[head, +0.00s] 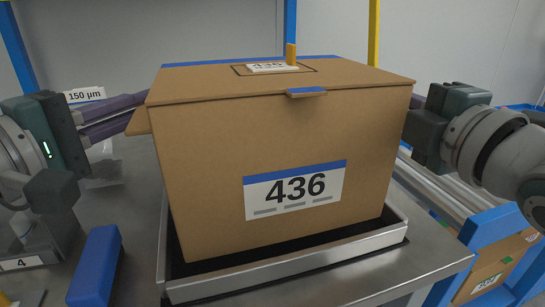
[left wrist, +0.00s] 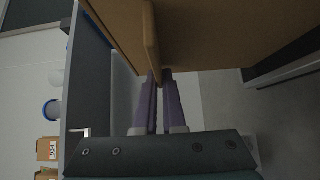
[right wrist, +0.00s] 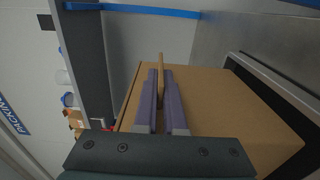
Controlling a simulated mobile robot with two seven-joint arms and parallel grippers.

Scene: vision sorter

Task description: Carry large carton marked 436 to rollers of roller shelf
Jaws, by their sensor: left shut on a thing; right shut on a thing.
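The large brown carton marked 436 (head: 220,150) stands upright in a metal-rimmed tray (head: 290,277) on the grey table. I cannot tell whether its hidden underside touches the tray floor. My left gripper (head: 135,117) is shut on a side flap of the carton; the left wrist view shows this flap (left wrist: 152,45) between the fingers. My right gripper (right wrist: 160,98) is shut on the opposite side flap (right wrist: 161,68). In the head view the carton hides the right fingertips. The roller shelf (head: 490,225), with a blue frame and pale rails, is at the right, partly hidden.
A blue block (head: 95,265) lies on the table (head: 140,270) at the front left. A "150 µm" sign (head: 85,95) stands behind my left gripper. Another carton (head: 495,268) sits low in the blue frame at the right. A yellow post (head: 374,30) rises behind.

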